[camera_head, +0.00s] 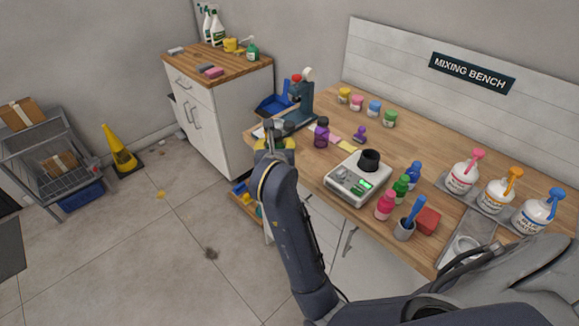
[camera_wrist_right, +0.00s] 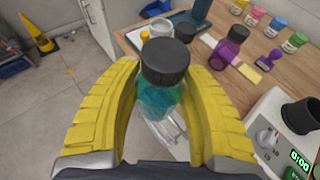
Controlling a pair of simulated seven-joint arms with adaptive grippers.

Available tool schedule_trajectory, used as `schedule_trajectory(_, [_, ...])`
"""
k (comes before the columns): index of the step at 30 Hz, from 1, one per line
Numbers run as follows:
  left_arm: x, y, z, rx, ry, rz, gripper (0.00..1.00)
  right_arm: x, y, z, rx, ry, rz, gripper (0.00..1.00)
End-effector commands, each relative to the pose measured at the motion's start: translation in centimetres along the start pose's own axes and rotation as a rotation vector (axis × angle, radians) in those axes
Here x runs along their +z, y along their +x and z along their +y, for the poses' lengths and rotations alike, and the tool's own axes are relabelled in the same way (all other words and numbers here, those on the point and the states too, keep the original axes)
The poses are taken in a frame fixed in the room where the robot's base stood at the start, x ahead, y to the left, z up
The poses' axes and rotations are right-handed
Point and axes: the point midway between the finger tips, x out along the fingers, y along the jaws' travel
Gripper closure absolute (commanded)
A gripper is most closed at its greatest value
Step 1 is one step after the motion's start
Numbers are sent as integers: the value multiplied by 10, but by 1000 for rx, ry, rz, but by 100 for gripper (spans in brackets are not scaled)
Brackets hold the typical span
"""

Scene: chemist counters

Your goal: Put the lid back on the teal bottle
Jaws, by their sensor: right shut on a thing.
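My right gripper (camera_head: 276,144) is at the left end of the mixing bench. In the wrist view its yellow fingers (camera_wrist_right: 163,75) are closed around a dark, round lid (camera_wrist_right: 165,62), with a fingertip on each side. The translucent teal bottle (camera_wrist_right: 158,100) shows just below the lid, between the fingers. The lid hides the bottle's neck, so I cannot tell whether the two touch. In the head view my arm and gripper hide the bottle. My left gripper is in neither view.
Small jars (camera_head: 374,107) line the back. Pump bottles (camera_head: 496,194) stand at the right. Bare wood lies between the jars and pump bottles.

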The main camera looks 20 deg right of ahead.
Motion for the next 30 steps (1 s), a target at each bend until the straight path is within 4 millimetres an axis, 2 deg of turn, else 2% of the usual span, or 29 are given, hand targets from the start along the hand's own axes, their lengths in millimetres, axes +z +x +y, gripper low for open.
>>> schedule_trajectory(3, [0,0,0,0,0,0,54,10,14,-38,-160,68,1,100])
schedule_trajectory(6, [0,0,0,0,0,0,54,16,20,-65,-276,118,2,100])
schedule_trajectory(12, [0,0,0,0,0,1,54,24,24,-105,-446,187,3,100])
schedule_trajectory(18, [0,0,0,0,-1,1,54,27,24,-122,-524,220,3,100])
schedule_trajectory(30, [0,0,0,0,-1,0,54,27,24,-126,-538,224,3,100])
